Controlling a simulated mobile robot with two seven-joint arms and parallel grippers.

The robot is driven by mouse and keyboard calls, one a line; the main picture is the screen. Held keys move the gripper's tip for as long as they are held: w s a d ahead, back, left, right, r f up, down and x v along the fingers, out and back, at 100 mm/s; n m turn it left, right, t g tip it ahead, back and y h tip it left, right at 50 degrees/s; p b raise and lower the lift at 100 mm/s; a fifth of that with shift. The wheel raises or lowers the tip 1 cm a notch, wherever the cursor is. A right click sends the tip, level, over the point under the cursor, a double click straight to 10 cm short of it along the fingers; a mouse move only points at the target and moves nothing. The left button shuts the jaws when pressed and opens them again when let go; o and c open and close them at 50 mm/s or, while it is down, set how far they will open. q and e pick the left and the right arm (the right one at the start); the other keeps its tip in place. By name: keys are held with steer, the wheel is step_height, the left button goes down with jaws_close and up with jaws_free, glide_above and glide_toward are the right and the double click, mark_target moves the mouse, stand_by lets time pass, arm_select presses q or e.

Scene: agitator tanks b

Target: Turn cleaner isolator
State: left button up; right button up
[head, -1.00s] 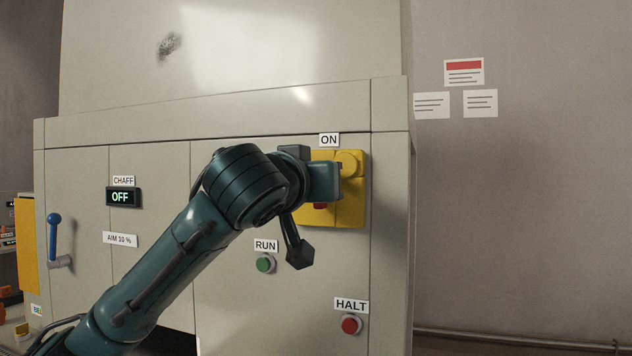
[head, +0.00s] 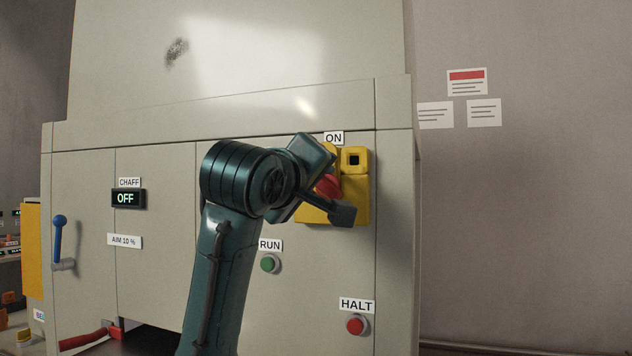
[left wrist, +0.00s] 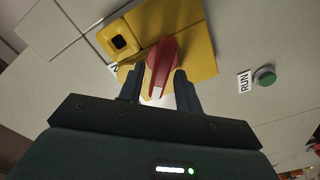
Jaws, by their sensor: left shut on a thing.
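The isolator is a yellow switch box (head: 348,195) on the grey machine's front, beneath the ON label (head: 334,138). Its red handle (head: 328,186) shows partly in the head view, tilted. In the left wrist view the red handle (left wrist: 162,62) stands out from the yellow plate (left wrist: 200,55), with a pale tip. My left gripper (left wrist: 160,84) is shut on the handle, one dark finger on each side. In the head view my left gripper (head: 322,184) is tilted and hides part of the box. My right gripper is not in view.
A green RUN button (head: 270,263) is below left of the box and a red HALT button (head: 356,325) lower right. A display (head: 128,198) reads OFF under CHAFF. A blue lever (head: 58,240) is at the left.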

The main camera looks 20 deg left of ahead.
arm_select(q)
steer(key=shift+a+f+n+p, duration=0.1)
steer(key=shift+f+n+p, duration=0.15)
steer(key=shift+n, duration=1.05)
steer(key=shift+f+n+p, duration=0.1)
steer(key=shift+n+p, duration=0.25)
steer(key=shift+n, duration=0.95)
steer(key=shift+a+f+n+p, duration=0.1)
steer(key=shift+f+n+p, duration=0.15)
steer(key=shift+n, duration=1.05)
steer(key=o, duration=0.6)
steer(key=shift+r, duration=0.1)
steer(key=s+b, duration=0.1)
steer(key=s, duration=1.2)
steer(key=shift+a, duration=0.2)
